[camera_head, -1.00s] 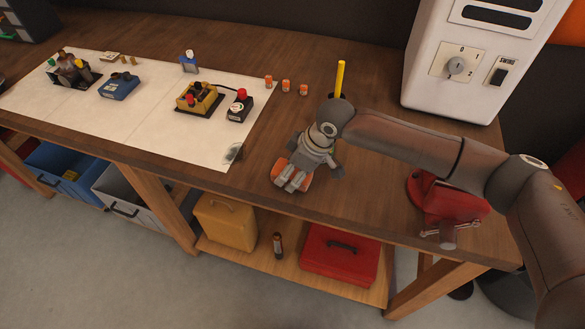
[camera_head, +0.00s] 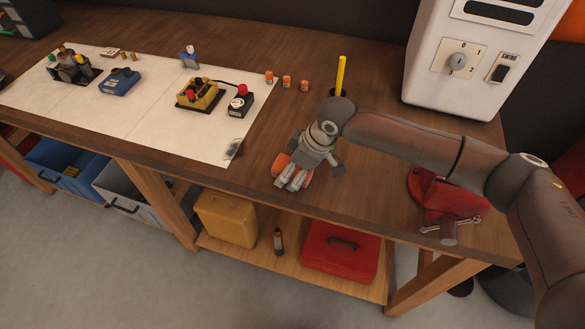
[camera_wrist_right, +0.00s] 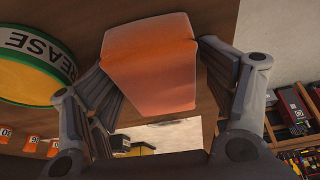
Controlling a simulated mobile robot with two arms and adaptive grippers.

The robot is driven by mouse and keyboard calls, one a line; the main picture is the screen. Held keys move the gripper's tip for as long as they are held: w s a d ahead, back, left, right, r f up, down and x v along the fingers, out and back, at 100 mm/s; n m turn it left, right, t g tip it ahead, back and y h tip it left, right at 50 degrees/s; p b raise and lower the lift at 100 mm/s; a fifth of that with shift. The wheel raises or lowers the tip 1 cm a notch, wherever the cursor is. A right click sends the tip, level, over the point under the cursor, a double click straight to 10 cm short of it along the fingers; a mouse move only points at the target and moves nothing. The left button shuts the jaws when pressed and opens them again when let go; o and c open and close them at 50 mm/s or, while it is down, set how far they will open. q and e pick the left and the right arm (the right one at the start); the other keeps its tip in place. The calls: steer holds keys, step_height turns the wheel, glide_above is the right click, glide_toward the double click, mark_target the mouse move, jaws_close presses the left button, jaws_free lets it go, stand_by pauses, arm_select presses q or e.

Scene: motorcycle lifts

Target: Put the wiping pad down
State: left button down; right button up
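The orange wiping pad (camera_head: 306,177) is at the bench top near its front edge, partly hidden under my right gripper (camera_head: 291,182). In the right wrist view, the pad (camera_wrist_right: 152,75) sits between the two fingers of my right gripper (camera_wrist_right: 150,60), with a finger against each side. Whether the pad rests on the wood or hangs just above it, I cannot tell. My left gripper is not in view.
A white mat (camera_head: 150,125) with small devices covers the bench's left part. A dark, see-through patch (camera_head: 234,148) lies at its right edge. Small orange pieces (camera_head: 287,82) stand behind my gripper. A red vise (camera_head: 447,200) and white machine (camera_head: 470,60) are right.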

steer(key=shift+w+r+b, duration=0.1)
steer(key=shift+b, duration=0.25)
steer(key=v, duration=0.1)
steer(key=b+v, duration=0.1)
steer(key=v, duration=0.1)
steer(key=b+v, duration=0.1)
steer(key=v, duration=0.1)
steer(key=shift+w+a+r, duration=0.1)
steer(key=shift+w+a, duration=0.1)
steer(key=v, duration=0.6)
steer(key=shift+r+b, duration=0.2)
steer(key=shift+b, duration=0.1)
